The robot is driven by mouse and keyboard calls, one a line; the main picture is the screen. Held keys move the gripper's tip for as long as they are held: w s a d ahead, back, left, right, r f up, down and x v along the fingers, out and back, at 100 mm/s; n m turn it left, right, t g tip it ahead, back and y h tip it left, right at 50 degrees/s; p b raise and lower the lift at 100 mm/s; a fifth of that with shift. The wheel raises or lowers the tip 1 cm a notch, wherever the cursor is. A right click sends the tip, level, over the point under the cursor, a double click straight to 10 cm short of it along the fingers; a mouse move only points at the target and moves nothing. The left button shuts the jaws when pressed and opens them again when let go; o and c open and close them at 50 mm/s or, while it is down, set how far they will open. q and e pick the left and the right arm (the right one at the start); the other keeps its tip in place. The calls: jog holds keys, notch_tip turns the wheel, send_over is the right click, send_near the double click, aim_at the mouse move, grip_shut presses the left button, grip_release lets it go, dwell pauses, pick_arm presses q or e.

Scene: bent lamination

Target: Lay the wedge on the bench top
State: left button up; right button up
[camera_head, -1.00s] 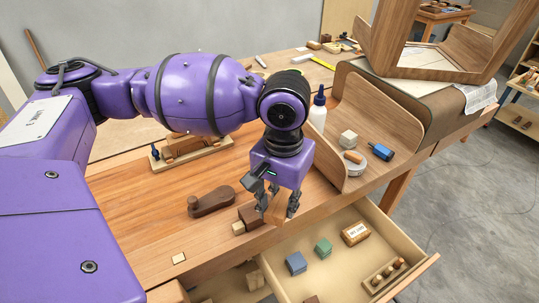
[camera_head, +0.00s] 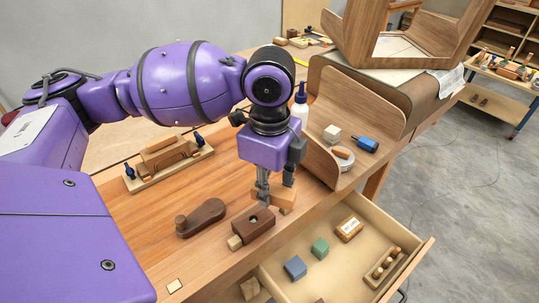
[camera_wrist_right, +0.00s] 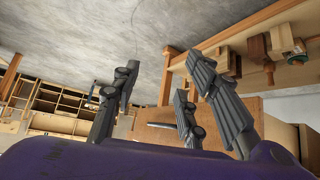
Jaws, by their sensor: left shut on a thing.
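My left gripper (camera_head: 276,186) is shut on the wedge (camera_head: 285,196), a light orange-brown wooden piece, in the head view. The fingers point down and hide part of the wedge. It is over the front strip of the bench top (camera_head: 155,210), just behind and right of a dark brown block with a hole (camera_head: 253,222). I cannot tell whether its underside touches the wood. My right gripper (camera_wrist_right: 165,100) shows only in the right wrist view, its dark fingers spread apart with nothing between them.
An open drawer (camera_head: 346,275) with small blocks juts out below the front edge. A dark wooden lever-shaped piece (camera_head: 203,217) lies left of the wedge.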

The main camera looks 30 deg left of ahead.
pick_arm(q)
jog(key=m, duration=0.3)
jog(key=a+m, duration=0.1)
jog(key=m, duration=0.1)
jog(key=shift+a+r+m, duration=0.15)
jog(key=shift+m, duration=0.25)
jog(key=shift+w+a, duration=0.15)
send_near(248, 186)
jog(key=s+d+r, duration=0.2)
jog(key=s+d, duration=0.1)
jog(key=f, duration=0.1)
jog(key=w+a+f, duration=0.1)
jog(key=w+a+f+b, duration=0.1)
jog(key=shift+f, duration=0.35)
jog(key=shift+w+a+f, duration=0.35)
jog(key=shift+w+f, duration=0.1)
jog(key=shift+f, duration=0.2)
jog(key=shift+a+f, duration=0.1)
jog(key=shift+f, duration=1.45)
jog(key=shift+f, duration=0.1)
jog(key=o, duration=1.1)
jog(key=shift+f, duration=0.1)
jog(key=shift+o, duration=0.2)
